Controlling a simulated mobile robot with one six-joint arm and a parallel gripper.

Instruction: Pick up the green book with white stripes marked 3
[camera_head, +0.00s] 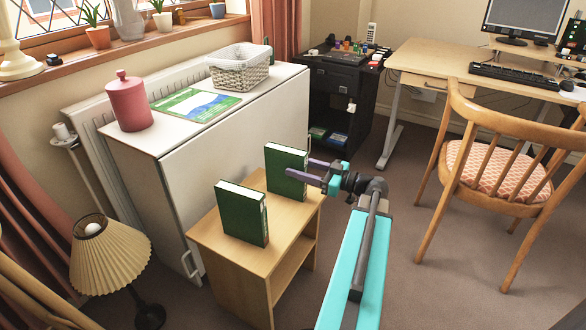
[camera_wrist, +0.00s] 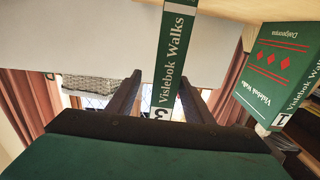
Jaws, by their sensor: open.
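The green book marked 3 (camera_head: 284,165) stands upright at the far end of a small wooden shelf unit. Its spine, with white lettering, a white stripe and the number 3, faces the wrist camera (camera_wrist: 173,55). My gripper (camera_head: 305,169) is at the book's right edge, with one finger in front of the cover. In the wrist view my gripper's open fingers (camera_wrist: 160,88) lie on either side of the spine. I cannot tell whether they touch it. The book's far side is hidden.
A second green book (camera_head: 241,213), marked 1 in the wrist view (camera_wrist: 272,75), stands nearer on the shelf unit (camera_head: 275,245). A white cabinet (camera_head: 225,150) is close behind. A lamp (camera_head: 110,252) stands at left, a wooden chair (camera_head: 500,170) at right.

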